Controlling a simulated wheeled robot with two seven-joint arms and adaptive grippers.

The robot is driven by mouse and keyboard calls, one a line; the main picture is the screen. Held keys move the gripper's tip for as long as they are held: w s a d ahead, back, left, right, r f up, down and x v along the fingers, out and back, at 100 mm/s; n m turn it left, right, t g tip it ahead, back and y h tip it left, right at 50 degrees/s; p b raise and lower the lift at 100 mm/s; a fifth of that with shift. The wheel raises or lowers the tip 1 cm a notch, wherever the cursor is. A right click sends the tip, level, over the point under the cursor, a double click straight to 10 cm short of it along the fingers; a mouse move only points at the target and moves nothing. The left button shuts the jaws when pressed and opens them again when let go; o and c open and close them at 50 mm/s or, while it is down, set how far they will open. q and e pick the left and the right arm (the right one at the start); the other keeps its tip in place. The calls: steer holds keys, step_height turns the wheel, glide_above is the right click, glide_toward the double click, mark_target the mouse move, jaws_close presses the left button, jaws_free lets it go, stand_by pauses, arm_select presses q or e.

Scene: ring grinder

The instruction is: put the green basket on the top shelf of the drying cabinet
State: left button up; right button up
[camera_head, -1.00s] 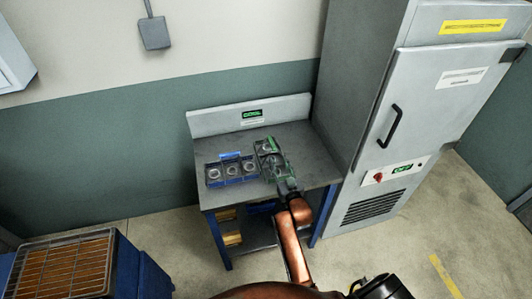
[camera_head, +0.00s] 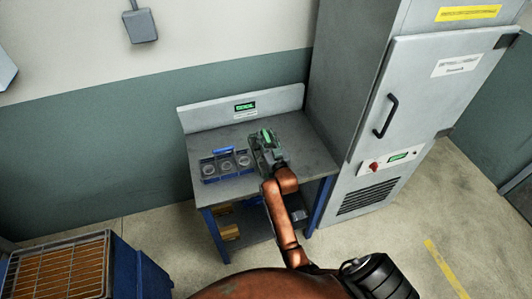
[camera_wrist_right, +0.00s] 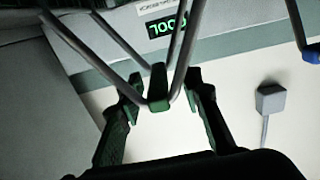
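The green basket (camera_head: 256,158) is a small wire carrier with a green handle, over the right half of the grey-topped bench. The drying cabinet (camera_head: 424,93) stands right of the bench. Its door is closed, with a black handle (camera_head: 386,116), so its shelves are hidden. My left gripper is not in view.
A blue-handled basket (camera_head: 226,166) holding rings stands left of the green basket on the bench (camera_head: 312,158). The bench's backboard carries a green display (camera_head: 244,107). The floor (camera_head: 400,232) before the cabinet is clear.

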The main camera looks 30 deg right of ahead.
jaws_close()
stand_by(0.5)
steer(key=shift+f, duration=0.1)
steer(key=shift+w+r, duration=0.1)
steer(key=shift+r, duration=0.1)
